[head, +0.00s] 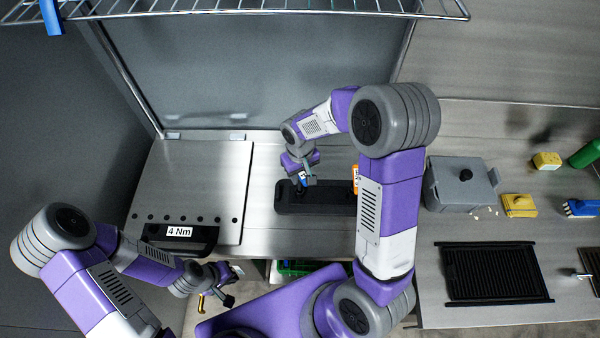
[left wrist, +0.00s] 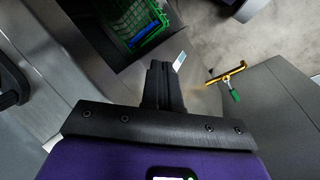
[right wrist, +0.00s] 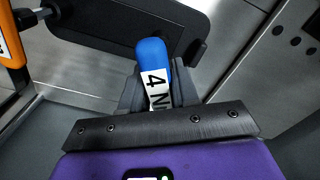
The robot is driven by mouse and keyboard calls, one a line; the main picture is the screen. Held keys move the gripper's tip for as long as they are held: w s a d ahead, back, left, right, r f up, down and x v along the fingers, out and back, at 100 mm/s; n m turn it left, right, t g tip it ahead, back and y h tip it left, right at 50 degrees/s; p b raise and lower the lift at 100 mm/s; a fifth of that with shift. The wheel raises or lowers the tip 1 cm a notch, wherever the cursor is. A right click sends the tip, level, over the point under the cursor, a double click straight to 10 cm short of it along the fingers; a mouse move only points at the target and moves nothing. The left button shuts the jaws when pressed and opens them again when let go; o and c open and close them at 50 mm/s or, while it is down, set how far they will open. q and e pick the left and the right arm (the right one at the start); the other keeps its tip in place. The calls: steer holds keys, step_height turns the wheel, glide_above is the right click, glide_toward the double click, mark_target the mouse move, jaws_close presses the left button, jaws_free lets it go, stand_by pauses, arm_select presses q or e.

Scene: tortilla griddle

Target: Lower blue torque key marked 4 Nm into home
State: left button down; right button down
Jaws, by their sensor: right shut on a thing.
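The blue torque key (right wrist: 152,62) is between the fingers of my right gripper (right wrist: 157,90), with a white label reading "4 N" and the rest hidden. In the head view my right gripper (head: 303,181) is at the left part of a long black holder (head: 322,208). The black holder also shows behind the key in the right wrist view (right wrist: 100,22). The key's lower end is hidden, so I cannot tell whether it is in the holder. My left gripper (left wrist: 162,85) looks shut and empty, low at the front left (head: 225,287).
An orange labelled tool (head: 355,175) stands at the holder's right end. A black piece marked "4 Nm" (head: 205,243) is on the left plate's front. A grey lidded box (head: 450,195) and black grill (head: 490,275) are to the right. A green crate (left wrist: 130,28) is below.

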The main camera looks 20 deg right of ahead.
steer(key=shift+f+b, duration=1.8)
steer(key=shift+b, duration=0.1)
stand_by(2.1)
steer(key=c, duration=0.8)
jaws_free()
steer(key=shift+r, duration=0.1)
step_height(320, 180, up, 7)
steer(key=shift+r+p, duration=0.2)
steer(key=shift+p, duration=0.1)
steer(key=shift+s, duration=0.1)
